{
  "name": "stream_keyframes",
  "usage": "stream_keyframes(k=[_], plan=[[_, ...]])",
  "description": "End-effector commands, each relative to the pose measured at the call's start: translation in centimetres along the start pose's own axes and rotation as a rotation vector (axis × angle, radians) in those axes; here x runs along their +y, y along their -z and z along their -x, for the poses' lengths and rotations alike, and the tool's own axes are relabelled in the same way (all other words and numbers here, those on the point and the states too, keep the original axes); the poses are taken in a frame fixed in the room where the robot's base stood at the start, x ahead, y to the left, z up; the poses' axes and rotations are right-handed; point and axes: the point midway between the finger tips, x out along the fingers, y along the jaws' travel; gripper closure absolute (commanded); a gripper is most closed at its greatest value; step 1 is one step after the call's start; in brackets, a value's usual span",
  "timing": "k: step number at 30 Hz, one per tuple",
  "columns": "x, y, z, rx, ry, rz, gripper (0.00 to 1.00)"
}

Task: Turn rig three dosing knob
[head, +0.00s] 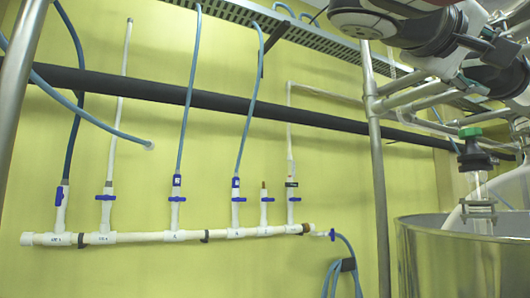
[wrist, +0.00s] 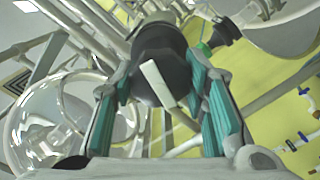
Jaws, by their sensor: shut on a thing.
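In the wrist view my gripper (wrist: 162,84) has its two teal-padded fingers on either side of a dark round knob (wrist: 165,50). The jaws are shut on the knob. A white pointer bar (wrist: 158,84) on the knob's face slants from upper left to lower right. The fingers hide parts of the knob's sides. No rig number is readable here. In the head view my gripper and this knob are not seen.
A clear glass vessel (wrist: 40,125) stands close at left in the wrist view, among metal tubes. A green-collared black fitting (head: 471,145) sits above a steel vessel (head: 465,255) at right. A white pipe manifold (head: 150,237) with blue valves runs along the yellow wall.

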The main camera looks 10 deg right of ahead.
Motion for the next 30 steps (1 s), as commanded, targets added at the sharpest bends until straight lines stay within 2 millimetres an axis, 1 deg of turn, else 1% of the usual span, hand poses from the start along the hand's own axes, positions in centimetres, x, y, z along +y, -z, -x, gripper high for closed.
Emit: stream_keyframes(k=[30], plan=[[0.15,-0.02,0.04,0.000,0.003,0.969,0.88]])
